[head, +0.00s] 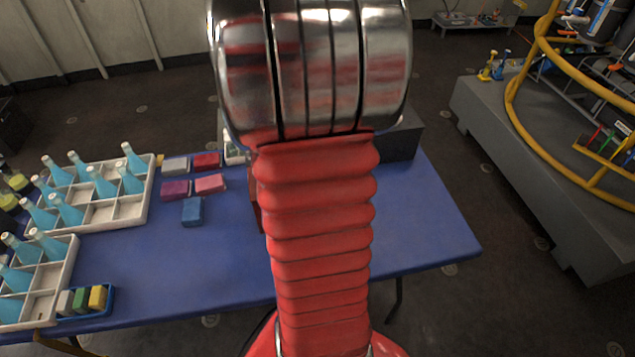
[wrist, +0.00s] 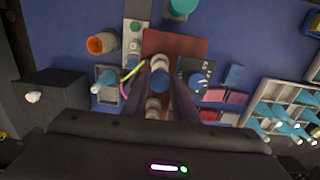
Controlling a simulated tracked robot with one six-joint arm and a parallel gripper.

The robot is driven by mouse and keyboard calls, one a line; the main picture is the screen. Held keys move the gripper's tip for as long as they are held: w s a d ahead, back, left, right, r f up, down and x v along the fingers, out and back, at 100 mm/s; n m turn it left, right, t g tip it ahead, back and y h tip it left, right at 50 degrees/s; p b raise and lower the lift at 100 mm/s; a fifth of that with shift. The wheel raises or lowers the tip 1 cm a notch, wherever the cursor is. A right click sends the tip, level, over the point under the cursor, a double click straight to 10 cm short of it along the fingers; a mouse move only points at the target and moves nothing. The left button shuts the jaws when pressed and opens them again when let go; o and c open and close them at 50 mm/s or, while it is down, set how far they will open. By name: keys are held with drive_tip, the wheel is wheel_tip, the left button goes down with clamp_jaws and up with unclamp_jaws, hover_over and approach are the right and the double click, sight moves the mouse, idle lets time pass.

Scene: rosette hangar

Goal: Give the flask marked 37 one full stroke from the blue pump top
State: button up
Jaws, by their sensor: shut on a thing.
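My gripper (wrist: 160,78) is shut on a pale, round-topped thing (wrist: 158,64) over a red-brown board (wrist: 190,46) in the wrist view. I cannot tell whether the pale thing is a flask or part of a pump. A round blue top (wrist: 198,80) stands just right of the fingers by a dark panel with white marks. Left of the fingers, a flask with a blue-green body (wrist: 107,76) stands in a small grey holder. No number 37 is readable in either view. In the head view my red arm hides the gripper and the work spot.
White crates of blue flasks (head: 152,175) stand at the left of the blue table (head: 190,262), with coloured blocks (head: 192,211) nearby. In the wrist view, an orange-rimmed cup (wrist: 100,43), a teal round thing (wrist: 182,8) and a dark box (wrist: 52,97) surround the work spot.

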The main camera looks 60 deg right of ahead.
drive_tip(key=shift+w+f, duration=0.1)
drive_tip(key=shift+f, duration=0.8)
idle(0.4)
drive_tip(key=o, duration=0.8)
drive_tip(key=shift+r, duration=3.5)
